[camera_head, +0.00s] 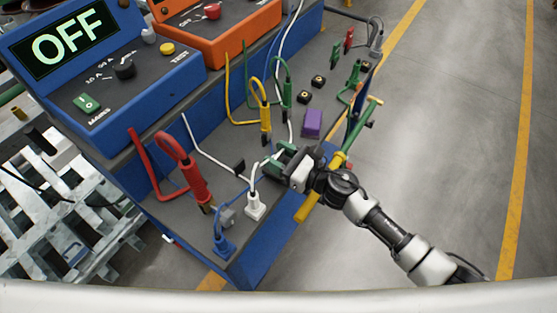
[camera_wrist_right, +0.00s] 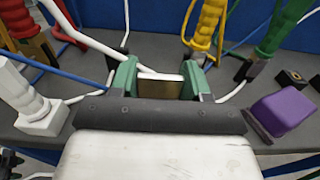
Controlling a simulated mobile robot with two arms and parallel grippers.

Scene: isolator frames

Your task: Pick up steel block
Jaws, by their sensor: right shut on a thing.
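My right gripper (camera_head: 283,160) reaches over the bench shelf from the right. In the right wrist view its green fingertips (camera_wrist_right: 157,83) are shut on a small block with a shiny, brownish-grey face and a pale top edge, which looks like the steel block (camera_wrist_right: 168,87). The block sits between the fingers, its lower part hidden by the gripper body. In the head view the gripper hides it. I cannot tell whether it still touches the shelf. My left gripper is not in view.
A purple block (camera_head: 312,122) lies just beyond the gripper. A white plug (camera_head: 255,206), a red clamp (camera_head: 190,178) and a yellow clamp (camera_head: 265,122) with cables stand around it. Blue and orange testers stand behind.

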